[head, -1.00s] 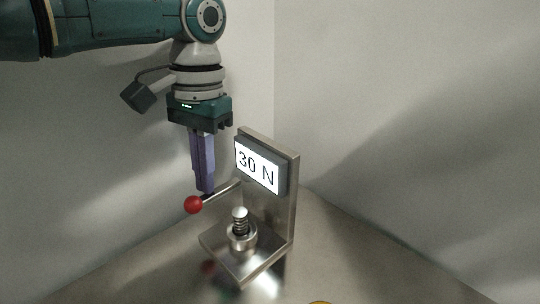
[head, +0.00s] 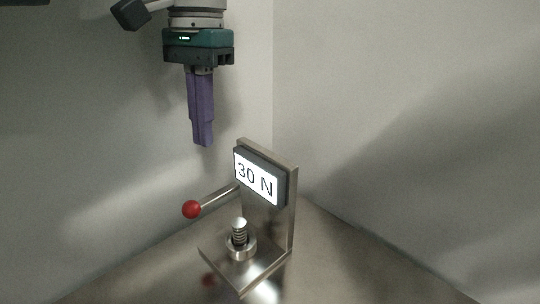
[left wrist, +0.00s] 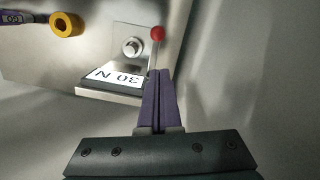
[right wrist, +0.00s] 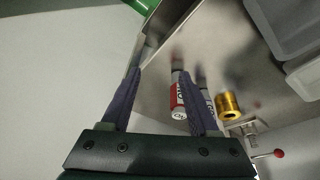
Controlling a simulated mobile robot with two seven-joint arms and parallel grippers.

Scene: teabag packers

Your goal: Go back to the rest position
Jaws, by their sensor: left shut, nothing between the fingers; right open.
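A metal press stand (head: 280,222) with a lit display (head: 257,178) reading "30 N" stands on the metal table. Its lever ends in a red ball (head: 191,209) on the left. A spring plunger (head: 239,234) stands on its base. My left gripper (head: 204,145) hangs above and behind the lever, shut and empty, apart from the stand. In the left wrist view its fingers (left wrist: 162,72) are together, with the red ball (left wrist: 157,33) beyond the tips.
The right wrist view shows a red-and-white labelled cylinder (right wrist: 178,95) behind the right finger, a gold spool-like part (right wrist: 229,105), and pale bins (right wrist: 302,72). A green edge (right wrist: 142,5) shows at the top. A yellow ring (left wrist: 66,24) lies on the table. Walls (head: 400,90) enclose the corner.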

